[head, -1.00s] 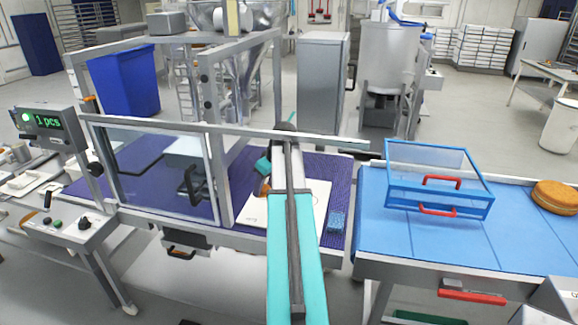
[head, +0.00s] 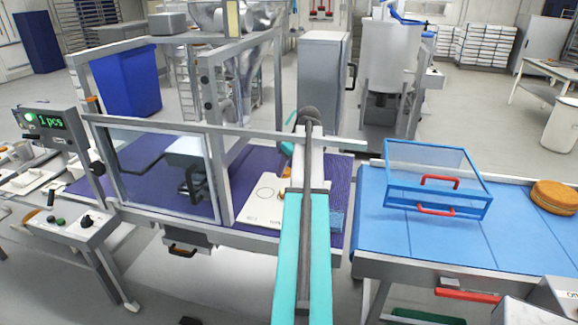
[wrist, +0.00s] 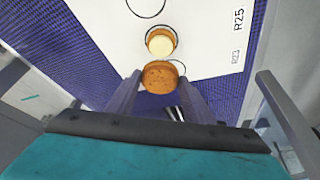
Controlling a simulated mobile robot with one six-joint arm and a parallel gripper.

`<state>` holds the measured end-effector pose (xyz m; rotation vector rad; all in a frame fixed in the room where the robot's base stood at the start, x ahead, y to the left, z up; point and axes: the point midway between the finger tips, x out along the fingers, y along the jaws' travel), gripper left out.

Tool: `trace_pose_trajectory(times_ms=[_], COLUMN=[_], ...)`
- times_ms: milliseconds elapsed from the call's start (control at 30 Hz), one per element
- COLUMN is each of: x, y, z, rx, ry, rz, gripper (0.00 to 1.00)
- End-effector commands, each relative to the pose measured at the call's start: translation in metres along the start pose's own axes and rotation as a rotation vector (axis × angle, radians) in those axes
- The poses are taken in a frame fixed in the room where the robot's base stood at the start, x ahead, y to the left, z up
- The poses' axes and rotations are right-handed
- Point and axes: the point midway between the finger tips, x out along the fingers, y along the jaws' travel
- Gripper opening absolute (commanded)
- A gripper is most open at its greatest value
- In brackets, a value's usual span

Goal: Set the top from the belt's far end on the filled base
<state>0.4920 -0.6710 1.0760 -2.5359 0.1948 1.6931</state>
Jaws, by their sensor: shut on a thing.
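The filled base (wrist: 161,42) stands on a white sheet (wrist: 205,30) with printed rings. Its pale cream filling faces up, with a brown edge around it. My gripper (wrist: 159,84) is shut on a brown round top (wrist: 160,76), held between the two fingers. In the wrist view the top sits just below the base in the picture and appears beside it, not over it. Its height above the sheet is hard to tell. In the head view my arm hides most of the gripper and the held top; the white sheet (head: 258,207) shows to the left of the arm.
The sheet lies on a purple belt (head: 237,168). A framed guard with a clear door (head: 160,180) stands to the left. To the right is a blue belt (head: 400,240) with a clear blue-edged cover (head: 430,170) and a brown round stack (head: 555,197).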

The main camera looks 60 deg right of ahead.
Motion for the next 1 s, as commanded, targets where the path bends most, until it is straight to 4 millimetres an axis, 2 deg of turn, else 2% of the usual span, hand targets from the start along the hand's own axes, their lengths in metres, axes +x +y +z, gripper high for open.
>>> trace_pose_trajectory(times_ms=[567,1000], x=[0.000,0.018], y=[0.006,0.007], z=[0.003,0.011], rx=[0.005,0.006], ry=[0.000,0.000], rz=[0.002,0.002], gripper=[0.37,0.37])
